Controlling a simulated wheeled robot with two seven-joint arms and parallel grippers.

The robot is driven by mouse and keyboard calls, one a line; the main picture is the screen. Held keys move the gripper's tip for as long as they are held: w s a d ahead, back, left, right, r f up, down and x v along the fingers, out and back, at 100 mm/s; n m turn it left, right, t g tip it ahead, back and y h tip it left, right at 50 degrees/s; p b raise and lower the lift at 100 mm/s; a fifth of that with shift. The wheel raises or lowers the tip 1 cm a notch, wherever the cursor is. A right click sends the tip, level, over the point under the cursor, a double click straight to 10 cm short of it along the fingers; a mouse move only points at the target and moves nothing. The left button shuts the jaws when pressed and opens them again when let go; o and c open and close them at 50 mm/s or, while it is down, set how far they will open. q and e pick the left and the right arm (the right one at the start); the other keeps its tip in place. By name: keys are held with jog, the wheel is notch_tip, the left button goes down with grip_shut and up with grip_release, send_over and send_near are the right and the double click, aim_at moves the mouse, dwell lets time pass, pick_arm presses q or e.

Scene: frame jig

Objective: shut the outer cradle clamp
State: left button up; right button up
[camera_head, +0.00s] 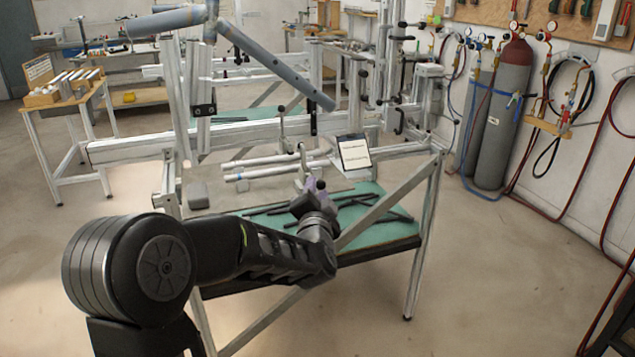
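The frame jig (240,136) is a silver aluminium structure in the middle of the view, with blue-grey tubes (272,66) held in its upper part. Several small clamps and levers with dark knobs sit on it. One pale clamp-like bracket (302,164) with a dark knob rises just behind my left gripper; I cannot tell for sure that it is the outer cradle clamp. My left gripper (314,185) is at the jig's near side, over the green shelf, close to this bracket. Its fingers are small and partly hidden by my wrist, so contact and opening are unclear. My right gripper is out of view.
The green shelf (376,233) holds dark rods and a small sign (354,152) stands above it. A diagonal brace (385,207) crosses the jig's front. Gas cylinders (494,112) stand at the right wall. A side table (66,98) is at left.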

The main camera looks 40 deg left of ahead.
pick_arm(q)
jog(key=shift+x, duration=2.25)
jog(key=shift+c, duration=0.4)
grip_shut()
